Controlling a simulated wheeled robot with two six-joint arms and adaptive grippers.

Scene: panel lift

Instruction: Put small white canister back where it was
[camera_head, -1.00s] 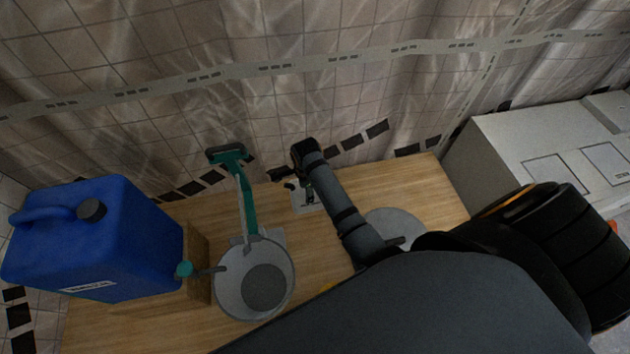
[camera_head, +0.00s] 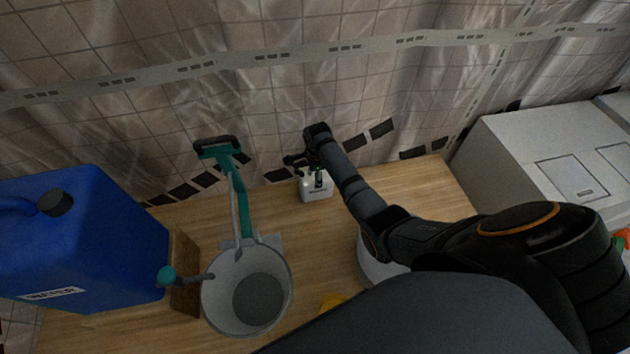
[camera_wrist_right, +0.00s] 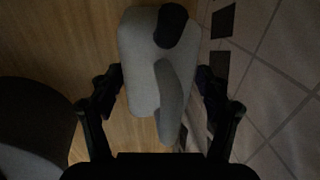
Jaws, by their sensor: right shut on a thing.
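The small white canister (camera_head: 319,189) is near the back edge of the wooden table (camera_head: 400,185), close to the tiled wall. It has dark lettering on its front. My right gripper (camera_head: 308,166) is shut on it from above, at its top. In the right wrist view the white canister (camera_wrist_right: 140,62) shows with its black cap and handle between the two fingers of the right gripper (camera_wrist_right: 158,85). I cannot tell whether its base touches the table. My left gripper is not in view.
A large blue water canister (camera_head: 95,235) stands at left beside a wooden block (camera_head: 186,270). A grey bowl device with a teal lever (camera_head: 238,205) stands centre-left. A round pale container (camera_head: 375,265) is partly behind my right arm. A yellow thing (camera_head: 332,300) lies in front. White boxes (camera_head: 530,150) are at right.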

